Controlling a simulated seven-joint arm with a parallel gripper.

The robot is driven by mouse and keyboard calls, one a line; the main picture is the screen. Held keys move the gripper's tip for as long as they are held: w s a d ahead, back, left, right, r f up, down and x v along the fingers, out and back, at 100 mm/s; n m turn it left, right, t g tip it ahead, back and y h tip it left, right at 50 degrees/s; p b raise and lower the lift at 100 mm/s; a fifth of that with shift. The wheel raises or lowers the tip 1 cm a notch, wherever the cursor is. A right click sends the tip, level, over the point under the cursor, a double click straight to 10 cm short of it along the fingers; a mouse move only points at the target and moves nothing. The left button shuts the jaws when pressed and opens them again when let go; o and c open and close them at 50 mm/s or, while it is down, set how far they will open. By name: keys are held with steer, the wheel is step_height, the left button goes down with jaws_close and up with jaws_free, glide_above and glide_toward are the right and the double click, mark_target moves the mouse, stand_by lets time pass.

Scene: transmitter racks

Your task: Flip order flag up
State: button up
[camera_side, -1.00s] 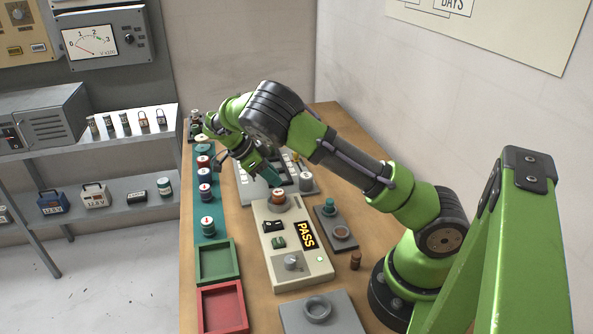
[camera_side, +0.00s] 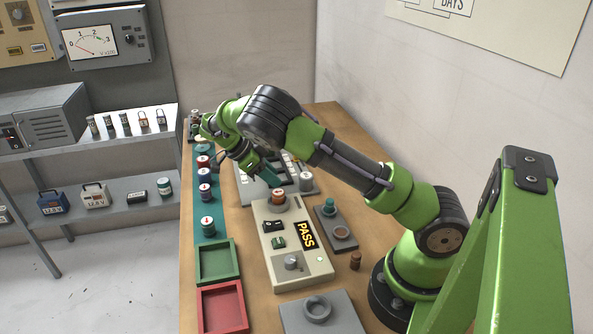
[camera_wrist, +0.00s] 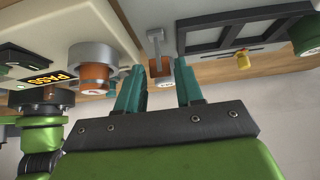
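My gripper (camera_wrist: 158,70) is open and empty, its two teal fingers apart. In the side view my gripper (camera_side: 270,177) points down over the near edge of the pale panel (camera_side: 246,192), just behind the tester's orange cylinder. In the wrist view a grey lever-like piece (camera_wrist: 155,42) and a small round-ended part show between and beyond the fingertips; I see no clear contact. A small yellow piece (camera_wrist: 243,60) sits on a thin rod by the dark-framed panel (camera_wrist: 225,38), right of the fingers. I cannot tell for sure which part is the order flag.
The tester (camera_side: 276,223) reads PASS and carries an orange cylinder (camera_side: 278,195). A dark plate (camera_side: 343,238), a green tray (camera_side: 232,276) and a red tray (camera_side: 238,303) lie nearer. Several cylinders stand on the teal strip (camera_side: 209,239).

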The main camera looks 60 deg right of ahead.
steer(key=v, duration=1.6)
steer(key=shift+w+a+r, duration=0.15)
steer(key=shift+a+r, duration=0.05)
steer(key=s+d+n+t+y, duration=0.35)
steer(key=s+n, duration=0.25)
steer(key=n, duration=0.6)
steer(key=s+a+r+n+t+y, duration=0.1)
steer(key=s+a+r+n+t, duration=0.1)
steer(key=s, duration=0.4)
steer(key=s+a+r+n+t+y, duration=0.1)
steer(key=s+a+r+n+t, duration=0.1)
steer(key=s+a+n+t, duration=0.2)
steer(key=s+a+r+n+t+y, duration=0.2)
steer(key=s+a+n+t, duration=0.1)
steer(key=s+a+n, duration=0.2)
steer(key=shift+s+a+r, duration=0.25)
steer(key=shift+s+a, duration=0.75)
steer(key=shift+s, duration=1.25)
